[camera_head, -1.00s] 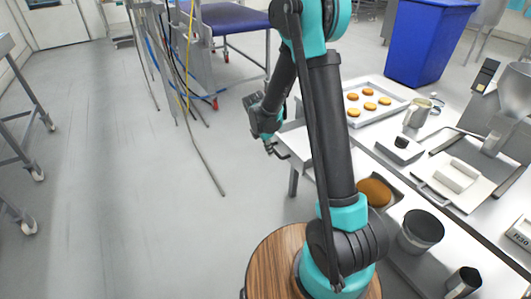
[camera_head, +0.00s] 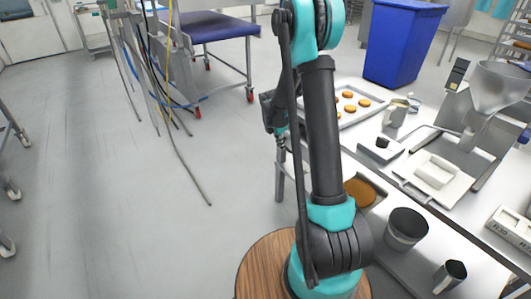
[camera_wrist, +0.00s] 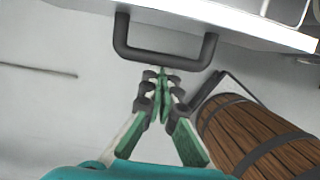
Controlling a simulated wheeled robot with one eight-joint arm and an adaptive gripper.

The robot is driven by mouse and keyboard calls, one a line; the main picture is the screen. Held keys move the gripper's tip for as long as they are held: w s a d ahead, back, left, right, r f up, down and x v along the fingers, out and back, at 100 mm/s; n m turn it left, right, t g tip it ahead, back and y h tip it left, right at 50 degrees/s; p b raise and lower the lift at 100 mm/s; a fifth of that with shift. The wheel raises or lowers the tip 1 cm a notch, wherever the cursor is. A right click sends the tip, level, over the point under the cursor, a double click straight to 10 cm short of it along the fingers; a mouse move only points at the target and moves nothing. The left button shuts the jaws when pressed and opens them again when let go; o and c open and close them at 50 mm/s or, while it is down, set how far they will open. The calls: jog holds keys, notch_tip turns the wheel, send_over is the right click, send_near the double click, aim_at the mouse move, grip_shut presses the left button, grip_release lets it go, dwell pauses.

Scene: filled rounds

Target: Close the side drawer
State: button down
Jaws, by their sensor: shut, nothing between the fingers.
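In the wrist view, a white drawer edge (camera_wrist: 255,30) crosses the top, with a dark U-shaped handle (camera_wrist: 165,59) sticking out from it. My gripper (camera_wrist: 160,78) is shut and empty. Its fingertips are right at the middle of the handle's bar, on its outer side; I cannot tell whether they touch. In the head view, my gripper (camera_head: 281,138) is at the near left end of the white table, partly hidden behind my arm. The drawer and handle are mostly hidden there, so how far it stands out cannot be told.
A blue bin (camera_head: 402,45) stands behind. Hanging cables (camera_head: 170,130) are to the left. The floor at left is open.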

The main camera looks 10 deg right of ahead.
jog(key=w+d, duration=0.1)
jog(key=d, duration=0.2)
jog(key=w+d, duration=0.2)
jog(key=d, duration=0.1)
jog(key=w+d, duration=0.1)
jog(key=d, duration=0.2)
jog(key=shift+w+d, duration=0.4)
